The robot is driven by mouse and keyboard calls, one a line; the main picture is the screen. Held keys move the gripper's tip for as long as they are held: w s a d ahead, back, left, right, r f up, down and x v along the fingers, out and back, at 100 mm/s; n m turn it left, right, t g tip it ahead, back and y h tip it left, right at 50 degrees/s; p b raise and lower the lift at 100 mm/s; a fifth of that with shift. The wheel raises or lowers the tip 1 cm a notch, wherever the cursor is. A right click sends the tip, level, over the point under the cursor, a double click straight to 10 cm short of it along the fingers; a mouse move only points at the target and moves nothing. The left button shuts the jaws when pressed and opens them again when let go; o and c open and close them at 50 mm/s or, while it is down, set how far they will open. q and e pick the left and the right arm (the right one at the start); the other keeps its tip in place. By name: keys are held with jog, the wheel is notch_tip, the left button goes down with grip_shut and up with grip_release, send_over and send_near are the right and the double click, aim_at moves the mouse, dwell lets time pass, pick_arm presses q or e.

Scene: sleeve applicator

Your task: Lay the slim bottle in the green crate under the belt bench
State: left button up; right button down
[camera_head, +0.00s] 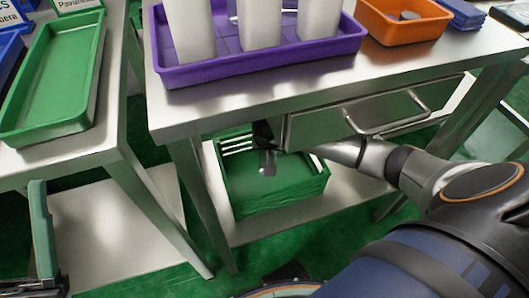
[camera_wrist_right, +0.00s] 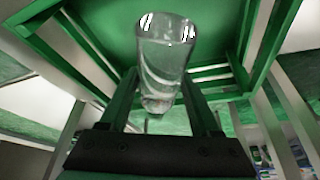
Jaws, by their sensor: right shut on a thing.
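The green crate (camera_head: 285,199) stands on the lower shelf under the steel bench (camera_head: 210,112), its open top partly covered by my right arm. My right gripper (camera_head: 267,160) reaches in below the drawer and is over the crate's opening. In the right wrist view it is shut on the slim bottle (camera_wrist_right: 165,50), a clear, glassy bottle held between the two green fingers. The crate's green floor and slatted walls (camera_wrist_right: 85,55) show behind the bottle. I cannot make out the bottle in the head view. My left gripper (camera_head: 42,235) is at the left edge, partly cut off.
A steel drawer (camera_head: 355,118) with a bar handle hangs under the bench top, close above my right wrist. Bench legs (camera_head: 190,185) flank the shelf. A purple tray (camera_head: 260,60) with white blocks and an orange bin (camera_head: 400,28) stand on top. A green tray (camera_head: 55,75) is on the left table.

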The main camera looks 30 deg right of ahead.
notch_tip(320, 180, down, 9)
jog(key=b, duration=0.4)
jog(key=shift+s+f, duration=0.1)
jog(key=shift+f, duration=0.05)
jog(key=shift+f+b, duration=0.4)
jog(key=shift+f, duration=0.1)
jog(key=shift+c, duration=0.5)
grip_release()
